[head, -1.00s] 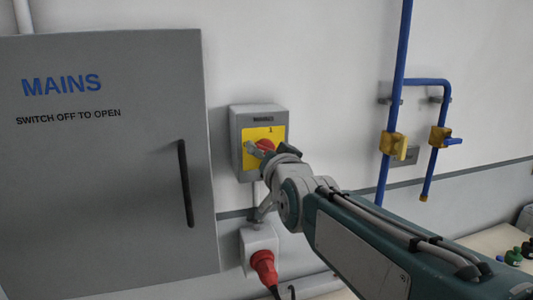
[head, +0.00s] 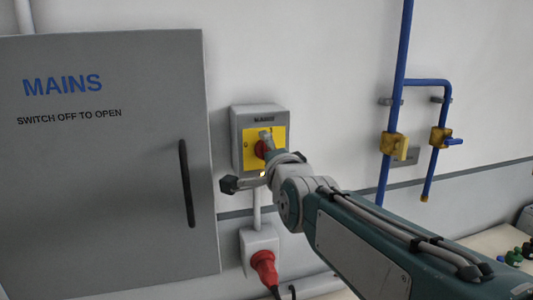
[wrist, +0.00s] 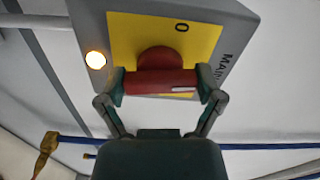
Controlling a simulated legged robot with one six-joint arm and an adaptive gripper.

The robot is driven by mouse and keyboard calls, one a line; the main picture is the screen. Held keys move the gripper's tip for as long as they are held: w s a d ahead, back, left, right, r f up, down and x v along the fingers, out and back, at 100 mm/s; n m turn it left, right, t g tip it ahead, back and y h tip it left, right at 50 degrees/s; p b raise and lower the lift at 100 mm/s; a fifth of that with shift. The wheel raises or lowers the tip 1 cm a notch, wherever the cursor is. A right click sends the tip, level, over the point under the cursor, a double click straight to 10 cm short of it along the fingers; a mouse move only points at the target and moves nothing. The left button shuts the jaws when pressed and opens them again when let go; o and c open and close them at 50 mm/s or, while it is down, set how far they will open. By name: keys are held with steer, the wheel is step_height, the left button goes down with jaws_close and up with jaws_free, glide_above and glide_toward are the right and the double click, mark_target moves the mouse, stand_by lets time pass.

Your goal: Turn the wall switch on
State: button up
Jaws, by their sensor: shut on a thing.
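The wall switch is a grey box (head: 237,143) with a yellow plate (head: 248,134) and a red rotary handle (head: 260,149). In the wrist view my gripper (wrist: 162,84) is shut on the red handle (wrist: 160,62), one finger at each end of its bar. The bar lies across the wrist picture, its white mark toward the MAINS lettering on the box. A "0" shows on the yellow plate. A lamp (wrist: 95,59) on the box glows warm white. In the head view my gripper (head: 263,152) partly hides the handle.
A grey MAINS cabinet (head: 100,180) with a black handle (head: 186,183) stands close left of the switch. A red plug (head: 264,265) sits in a socket below. Blue pipes (head: 395,80) with yellow valves (head: 394,146) run on the wall to the right.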

steer(key=shift+f+m, duration=0.25)
steer(key=shift+m, duration=0.65)
steer(key=o, duration=0.9)
steer(key=shift+w, duration=0.1)
steer(key=shift+c, duration=0.2)
steer(key=shift+r, duration=0.1)
steer(key=shift+s, duration=0.2)
steer(key=v, duration=1.1)
steer(key=shift+s, duration=0.35)
steer(key=shift+d, duration=0.1)
